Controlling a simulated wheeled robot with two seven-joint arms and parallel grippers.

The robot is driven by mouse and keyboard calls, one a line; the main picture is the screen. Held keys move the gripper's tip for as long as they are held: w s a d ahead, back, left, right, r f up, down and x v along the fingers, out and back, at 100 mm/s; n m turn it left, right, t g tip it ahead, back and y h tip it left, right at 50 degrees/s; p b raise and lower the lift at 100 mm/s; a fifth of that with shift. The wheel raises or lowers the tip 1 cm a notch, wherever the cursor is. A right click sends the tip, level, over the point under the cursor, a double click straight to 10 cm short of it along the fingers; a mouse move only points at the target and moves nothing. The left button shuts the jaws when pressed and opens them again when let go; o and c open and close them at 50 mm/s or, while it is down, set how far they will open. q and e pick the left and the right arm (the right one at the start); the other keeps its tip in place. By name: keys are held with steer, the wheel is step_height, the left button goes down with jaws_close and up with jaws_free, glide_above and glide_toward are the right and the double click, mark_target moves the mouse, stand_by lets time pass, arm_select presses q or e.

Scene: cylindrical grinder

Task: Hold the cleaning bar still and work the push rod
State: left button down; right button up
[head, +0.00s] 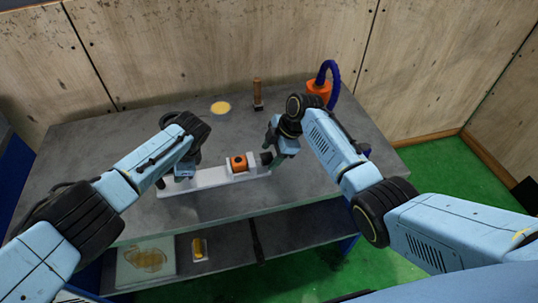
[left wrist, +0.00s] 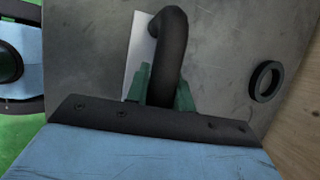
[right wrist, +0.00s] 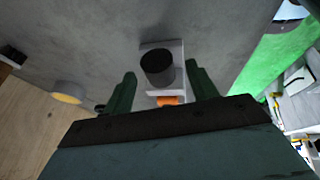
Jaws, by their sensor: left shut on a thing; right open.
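The cleaning bar (head: 215,178) is a long white base on the grey table, with an orange cylinder (head: 238,163) near its right end. A dark curved handle (left wrist: 172,45) stands on the bar. My left gripper (head: 183,176) is shut on this handle, with green fingers on both sides of it in the left wrist view (left wrist: 163,88). The push rod ends in a black round knob (right wrist: 157,68), right of the orange cylinder in the head view. My right gripper (right wrist: 163,76) is open, its fingers apart on either side of the knob's line. Contact cannot be told.
At the back of the table stand a wooden-handled tool (head: 258,92), a yellow disc (head: 220,108) and an orange device (head: 318,88) with a blue hose. A black ring (left wrist: 266,82) lies on the table. The lower shelf holds a tray (head: 130,275) and a yellow item.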

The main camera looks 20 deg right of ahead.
steer(key=shift+x, duration=0.85)
